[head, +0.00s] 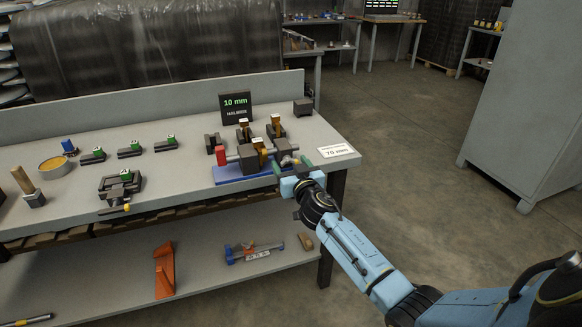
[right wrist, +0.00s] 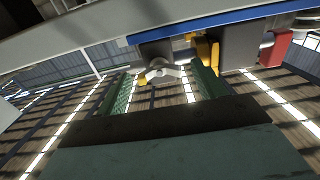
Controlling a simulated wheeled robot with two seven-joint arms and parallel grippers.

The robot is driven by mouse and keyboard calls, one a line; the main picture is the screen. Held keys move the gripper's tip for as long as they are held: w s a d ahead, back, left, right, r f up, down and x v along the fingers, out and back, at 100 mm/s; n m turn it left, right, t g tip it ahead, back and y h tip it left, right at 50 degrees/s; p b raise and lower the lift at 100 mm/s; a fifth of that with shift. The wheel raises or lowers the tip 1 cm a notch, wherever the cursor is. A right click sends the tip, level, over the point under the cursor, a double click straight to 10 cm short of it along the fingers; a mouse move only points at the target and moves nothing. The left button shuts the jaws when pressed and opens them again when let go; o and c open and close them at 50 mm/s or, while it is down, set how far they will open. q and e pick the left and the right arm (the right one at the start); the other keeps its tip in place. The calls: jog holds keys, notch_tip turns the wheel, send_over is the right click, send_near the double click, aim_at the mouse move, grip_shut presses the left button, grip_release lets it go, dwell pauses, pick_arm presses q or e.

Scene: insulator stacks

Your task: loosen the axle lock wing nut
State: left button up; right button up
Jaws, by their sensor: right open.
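The axle lock wing nut (right wrist: 160,70) is a pale grey two-winged piece at the end of the fixture in the right wrist view. In the head view it is small at the fixture's right end (head: 288,160), partly hidden by my gripper. The fixture has dark blocks, a red end piece (head: 221,156) and a blue base plate (head: 228,178). My right gripper (head: 291,166) is open at the bench's right front edge. Its green fingers (right wrist: 161,76) appear on either side of the wing nut, with gaps visible between. My left gripper is not in view.
A black "10 mm" sign (head: 236,106) stands behind the fixture. A white "70 mm" card (head: 335,150) lies right of it. A small clamp (head: 120,187) and several labelled blocks sit to the left. A lower shelf (head: 205,280) holds parts. Open floor lies to the right.

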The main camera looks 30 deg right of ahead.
jog(key=c, duration=1)
